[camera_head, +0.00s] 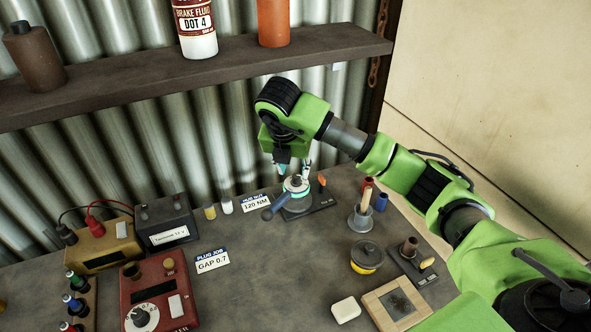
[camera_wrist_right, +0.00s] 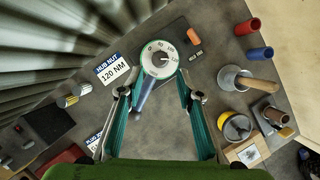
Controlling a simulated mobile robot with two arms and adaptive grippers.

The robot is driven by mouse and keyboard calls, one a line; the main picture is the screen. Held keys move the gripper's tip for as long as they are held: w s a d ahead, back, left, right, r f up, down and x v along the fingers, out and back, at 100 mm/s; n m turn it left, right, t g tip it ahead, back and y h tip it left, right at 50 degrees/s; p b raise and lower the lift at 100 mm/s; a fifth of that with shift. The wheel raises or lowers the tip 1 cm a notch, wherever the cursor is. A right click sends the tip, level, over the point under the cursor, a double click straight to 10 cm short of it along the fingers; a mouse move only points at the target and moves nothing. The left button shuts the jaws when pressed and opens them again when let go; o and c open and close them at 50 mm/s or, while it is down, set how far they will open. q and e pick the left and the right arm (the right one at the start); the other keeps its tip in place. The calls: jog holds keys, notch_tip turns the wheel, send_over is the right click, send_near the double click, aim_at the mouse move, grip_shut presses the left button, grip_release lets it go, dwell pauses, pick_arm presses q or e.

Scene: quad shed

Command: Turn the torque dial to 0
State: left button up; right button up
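The torque dial (camera_head: 296,185) is a round white face with a green rim and a dark centre knob, set on a dark base plate on the bench. It also shows in the right wrist view (camera_wrist_right: 160,59), with numbers around its face; the pointer's exact reading is too small to tell. A blue-grey handle (camera_wrist_right: 145,93) sticks out from under the dial. My right gripper (camera_head: 293,168) is just above and behind the dial, pointing down. In the wrist view its two fingers (camera_wrist_right: 159,93) are spread apart, with nothing held between them. My left gripper is not in view.
An orange piece (camera_wrist_right: 194,34) sits on the base plate beside the dial. A "120 NM" card (camera_head: 256,202) stands left of it. A grey cup (camera_head: 361,218) with a wooden handle is to the right. A red box (camera_head: 158,289) stands front left. A shelf (camera_head: 200,75) hangs above.

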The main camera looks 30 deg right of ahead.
aim_at(296, 176)
jog(key=f, duration=0.1)
jog(key=w+d+f+p, duration=0.1)
jog(key=f, duration=0.1)
jog(key=shift+w+d, duration=0.25)
jog(key=shift+d, duration=0.05)
jog(key=shift+p+x, duration=0.3)
jog(key=shift+x, duration=0.55)
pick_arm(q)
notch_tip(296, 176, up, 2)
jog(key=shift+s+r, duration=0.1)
pick_arm(e)
grip_shut()
